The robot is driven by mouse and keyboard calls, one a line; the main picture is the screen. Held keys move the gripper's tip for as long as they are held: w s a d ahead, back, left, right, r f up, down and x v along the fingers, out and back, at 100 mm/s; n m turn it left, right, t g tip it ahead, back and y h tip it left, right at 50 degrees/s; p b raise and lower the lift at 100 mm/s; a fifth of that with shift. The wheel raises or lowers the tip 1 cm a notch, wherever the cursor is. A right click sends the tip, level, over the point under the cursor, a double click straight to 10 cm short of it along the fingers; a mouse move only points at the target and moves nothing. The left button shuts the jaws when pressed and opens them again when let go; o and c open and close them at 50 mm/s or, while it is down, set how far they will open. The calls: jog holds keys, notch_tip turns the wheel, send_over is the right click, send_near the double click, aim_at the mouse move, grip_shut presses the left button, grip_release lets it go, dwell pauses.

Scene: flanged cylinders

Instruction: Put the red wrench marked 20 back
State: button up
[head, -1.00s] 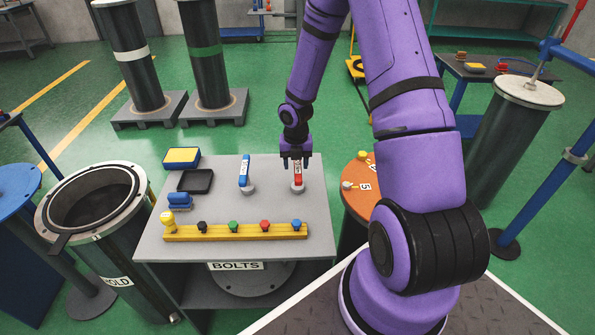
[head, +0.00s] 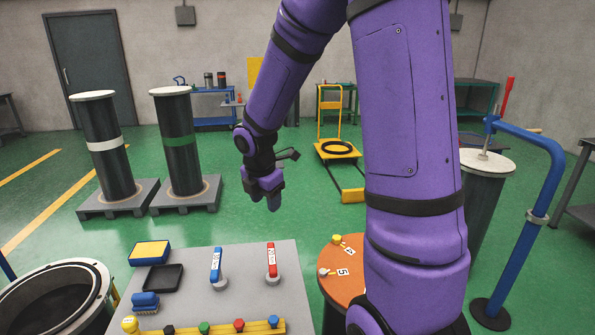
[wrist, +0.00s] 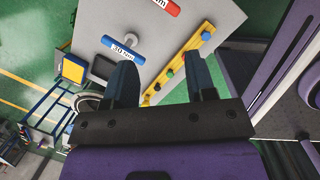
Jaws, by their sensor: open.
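The red wrench (head: 271,260) with a white label is on the grey bench top (head: 245,300), at a round grey base or ring. Its label is too small to read surely. Part of it also shows at the top edge of the wrist view (wrist: 161,5). My gripper (head: 267,201) is above and beyond the bench's far edge, apart from the wrench. In the wrist view its two fingers (wrist: 160,85) are spread, with nothing held between them. A blue wrench (head: 215,264), labelled 30 mm in the wrist view (wrist: 122,50), lies left of the red one.
A yellow rail (head: 215,328) with coloured knobs runs along the bench front. A black tray (head: 163,278), a yellow-topped box (head: 150,252) and a blue brush-like item (head: 145,302) are at left. An orange round table (head: 345,285) stands right.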

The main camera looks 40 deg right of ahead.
jog(key=s+a+r+m+t+y, duration=0.1)
jog(key=s+a+r+m, duration=0.3)
jog(key=s+r+m, duration=0.5)
jog(key=s+a+r+m+t, duration=0.3)
jog(key=s+a+r+m, duration=0.2)
jog(key=s+r+m, duration=0.4)
jog(key=s+m, duration=0.1)
jog(key=s, duration=0.3)
jog(key=shift+s+a+r+m+y, duration=0.2)
jog(key=shift+r+m+y, duration=0.15)
jog(key=shift+m+y, duration=0.05)
